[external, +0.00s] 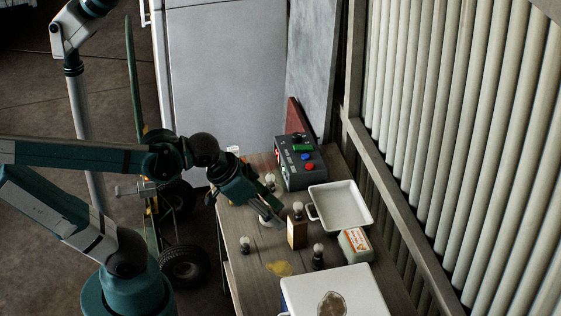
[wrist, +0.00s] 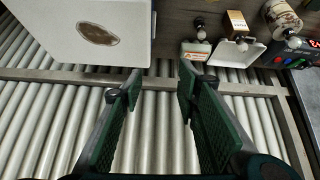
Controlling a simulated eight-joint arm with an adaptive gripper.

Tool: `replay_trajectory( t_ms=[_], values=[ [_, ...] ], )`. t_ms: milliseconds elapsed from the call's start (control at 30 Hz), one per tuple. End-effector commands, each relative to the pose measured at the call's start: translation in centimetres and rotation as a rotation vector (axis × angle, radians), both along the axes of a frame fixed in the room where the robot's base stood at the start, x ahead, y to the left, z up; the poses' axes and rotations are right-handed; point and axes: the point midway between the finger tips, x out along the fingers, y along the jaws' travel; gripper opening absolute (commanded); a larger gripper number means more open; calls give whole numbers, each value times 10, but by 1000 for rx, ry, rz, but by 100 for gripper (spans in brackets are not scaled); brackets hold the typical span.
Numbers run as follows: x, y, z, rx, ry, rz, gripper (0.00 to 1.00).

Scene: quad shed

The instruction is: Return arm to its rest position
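My gripper (external: 272,212) hangs over the middle of the worktable (external: 245,268) in the external view, with its fingers pointing down and to the right. In the wrist view my gripper (wrist: 158,82) has its two green-padded fingers well apart, with nothing between them. Only the corrugated wall (wrist: 155,130) and a rail show behind the gap. The arm is bent and reaches in from the left. Whether the fingertips touch anything on the table cannot be told.
Close to the gripper are a brown box (external: 297,234), a white tray (external: 340,208), a labelled pack (external: 355,244) and several small knobbed items (external: 318,255). A control box (external: 298,160) stands behind. A white case (external: 300,297) is in front. Corrugated panels (external: 450,130) border the right.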

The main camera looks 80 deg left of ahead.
Motion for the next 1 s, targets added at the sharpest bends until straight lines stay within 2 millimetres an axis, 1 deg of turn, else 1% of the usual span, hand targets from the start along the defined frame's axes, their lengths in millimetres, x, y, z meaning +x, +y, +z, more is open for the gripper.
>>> replay_trajectory(
  t_ms=[100,200,567,667,1000],
  values=[
    [-6,-7,-3,20,-8,-41,32],
    [-7,-9,-3,27,-11,-56,32],
    [-7,-8,-5,27,-11,-57,32],
    [-7,-8,-10,27,-11,-55,32],
    [-7,-8,-42,27,-11,-55,32]
  ],
)
